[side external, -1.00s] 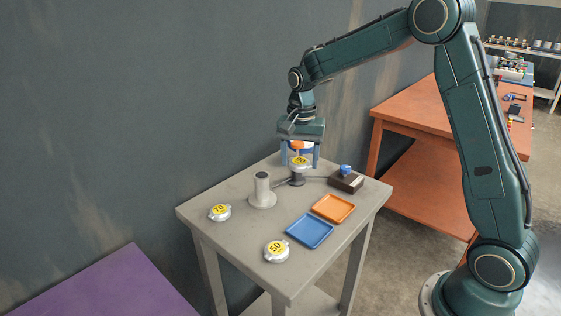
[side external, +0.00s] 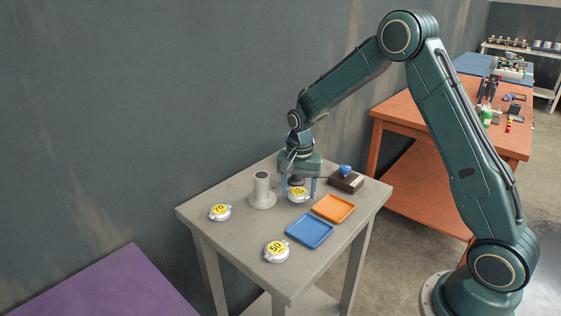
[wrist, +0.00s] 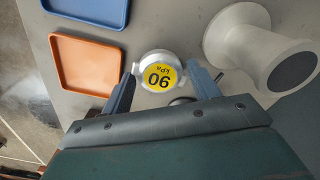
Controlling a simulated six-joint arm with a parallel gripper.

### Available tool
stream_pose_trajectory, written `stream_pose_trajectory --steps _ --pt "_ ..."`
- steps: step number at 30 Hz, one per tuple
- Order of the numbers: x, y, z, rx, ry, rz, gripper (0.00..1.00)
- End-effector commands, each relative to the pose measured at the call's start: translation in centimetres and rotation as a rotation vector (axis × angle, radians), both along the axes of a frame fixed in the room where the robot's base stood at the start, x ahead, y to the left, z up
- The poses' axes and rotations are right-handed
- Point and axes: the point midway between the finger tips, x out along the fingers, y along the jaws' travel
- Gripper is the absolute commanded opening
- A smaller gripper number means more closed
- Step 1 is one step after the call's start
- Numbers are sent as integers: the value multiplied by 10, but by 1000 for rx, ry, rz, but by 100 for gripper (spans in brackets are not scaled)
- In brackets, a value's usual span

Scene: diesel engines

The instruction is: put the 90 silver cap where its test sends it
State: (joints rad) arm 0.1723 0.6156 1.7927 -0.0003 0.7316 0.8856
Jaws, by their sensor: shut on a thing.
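The silver cap with a yellow 90 label (side external: 298,195) sits between the two fingers of my gripper (side external: 299,191). In the wrist view the cap (wrist: 158,73) is between the fingertips (wrist: 162,76), label facing the camera, and my gripper is shut on it. It is low, in front of the dark stand (side external: 296,181); I cannot tell whether it touches the table. My gripper hides the upper part of the stand. The blue tray (side external: 310,231) and the orange tray (side external: 334,208) are empty, to the right of the cap and nearer the camera.
A grey flanged post (side external: 262,190) stands close left of the cap. A brown box with a blue top (side external: 346,181) stands at the right. The 70 cap (side external: 220,212) and the 50 cap (side external: 276,250) lie on the grey table (side external: 240,245). Bare table lies left of the blue tray.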

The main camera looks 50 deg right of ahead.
Motion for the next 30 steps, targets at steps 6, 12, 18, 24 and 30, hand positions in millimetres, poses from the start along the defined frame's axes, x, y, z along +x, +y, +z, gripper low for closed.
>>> stream_pose_trajectory --steps 6,12,18,24,30 --pt "0 0 -14 0 0 0 14" --pt "0 0 -14 0 -1 0 14" --pt "0 0 -17 0 0 0 14" --pt "0 0 -17 0 0 0 70" --pt "0 0 -16 0 -1 0 70"
